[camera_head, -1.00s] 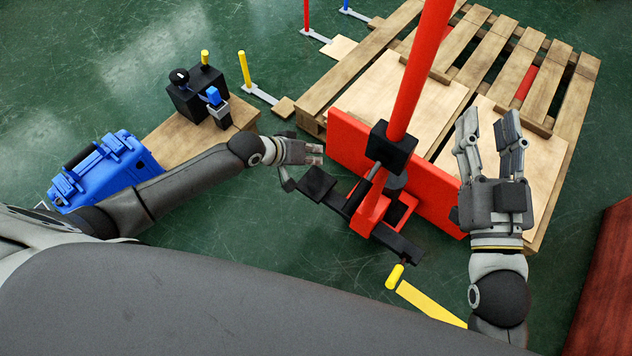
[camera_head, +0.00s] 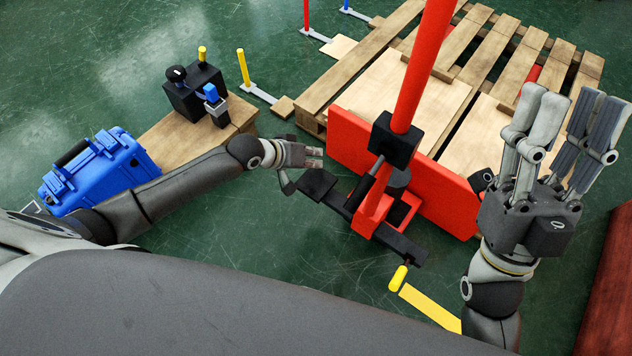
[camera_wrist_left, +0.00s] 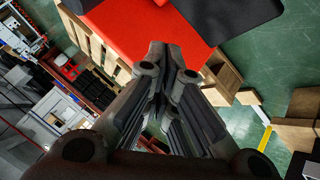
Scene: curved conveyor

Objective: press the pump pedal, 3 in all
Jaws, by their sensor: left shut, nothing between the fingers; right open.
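The pump's black pedal (camera_head: 318,184) sticks out to the left from the red pump frame (camera_head: 375,215) in the head view. A tall red post (camera_head: 415,70) rises from the pump through a black block (camera_head: 394,142). My left gripper (camera_head: 318,157) is shut and empty, just above and behind the pedal; I cannot tell whether it touches it. In the left wrist view, the left gripper's fingers (camera_wrist_left: 163,60) are together in front of a red surface (camera_wrist_left: 140,25). My right gripper (camera_head: 565,120) is open and empty, raised right of the pump.
A wooden pallet (camera_head: 490,45) lies behind the pump. A blue case (camera_head: 105,175) and a wooden board with a black device (camera_head: 185,100) are at left. A yellow-handled lever (camera_head: 398,278) is at the pump's front. A dark red block (camera_head: 608,285) stands at right. Green floor is clear at upper left.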

